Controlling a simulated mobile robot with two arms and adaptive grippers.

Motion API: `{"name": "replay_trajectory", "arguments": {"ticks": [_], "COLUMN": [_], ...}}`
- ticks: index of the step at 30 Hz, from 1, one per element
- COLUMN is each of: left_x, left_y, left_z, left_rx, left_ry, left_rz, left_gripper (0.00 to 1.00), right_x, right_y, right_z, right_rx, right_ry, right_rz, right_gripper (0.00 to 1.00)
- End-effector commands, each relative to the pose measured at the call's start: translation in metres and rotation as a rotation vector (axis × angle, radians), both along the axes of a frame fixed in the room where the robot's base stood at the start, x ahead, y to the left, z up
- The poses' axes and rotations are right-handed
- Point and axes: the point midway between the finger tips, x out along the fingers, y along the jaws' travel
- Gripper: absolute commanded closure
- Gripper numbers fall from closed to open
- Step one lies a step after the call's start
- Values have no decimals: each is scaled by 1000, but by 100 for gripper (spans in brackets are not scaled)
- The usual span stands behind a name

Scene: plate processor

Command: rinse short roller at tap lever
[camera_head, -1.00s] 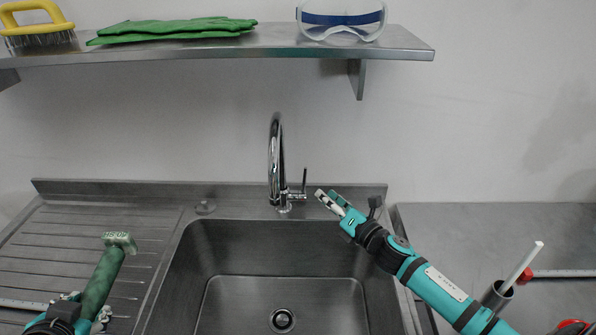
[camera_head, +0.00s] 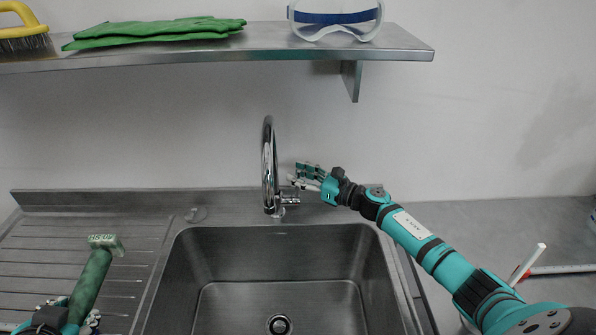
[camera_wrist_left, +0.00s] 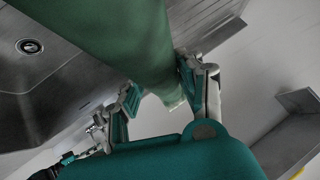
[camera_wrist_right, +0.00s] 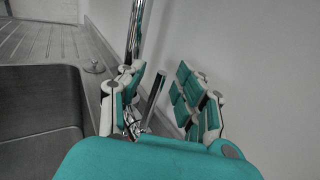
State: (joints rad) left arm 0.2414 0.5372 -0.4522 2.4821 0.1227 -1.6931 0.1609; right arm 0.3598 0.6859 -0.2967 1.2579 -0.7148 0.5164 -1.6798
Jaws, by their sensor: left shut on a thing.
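My left gripper (camera_head: 68,318) is shut on the green short roller (camera_head: 90,280) over the drainboard at the lower left. The roller's lettered end (camera_head: 105,241) points up and away. In the left wrist view the green roller (camera_wrist_left: 110,40) runs between the fingers (camera_wrist_left: 158,88). My right gripper (camera_head: 305,178) is at the tap's right side. In the right wrist view its fingers (camera_wrist_right: 165,95) are apart, with the tap lever (camera_wrist_right: 153,98) standing between them; contact is not clear. The chrome tap (camera_head: 268,165) rises behind the sink. No water shows.
The sink basin (camera_head: 280,265) is empty, with a round drain (camera_head: 279,324). A shelf (camera_head: 200,50) above holds green gloves (camera_head: 155,32), goggles (camera_head: 335,18) and a yellow brush (camera_head: 22,30).

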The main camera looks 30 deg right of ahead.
Motion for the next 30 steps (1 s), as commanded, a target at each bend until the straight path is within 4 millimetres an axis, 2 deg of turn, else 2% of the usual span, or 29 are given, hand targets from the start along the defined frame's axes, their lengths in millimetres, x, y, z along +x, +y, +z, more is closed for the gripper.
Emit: {"name": "replay_trajectory", "arguments": {"ticks": [10, 18, 30], "left_x": [0, 0, 0], "left_y": [0, 0, 0], "left_z": [3, 3, 3], "left_rx": [-1, 0, 0], "left_ry": [-4, -4, -4], "left_rz": [0, 0, 0], "left_gripper": [100, 100, 100], "right_x": [4, 4, 4], "right_y": [3, 3, 3], "right_z": [-1, 0, 0], "right_rx": [0, 1, 1], "right_ry": [1, 1, 2], "right_rz": [1, 0, 0], "right_gripper": [66, 100, 100]}}
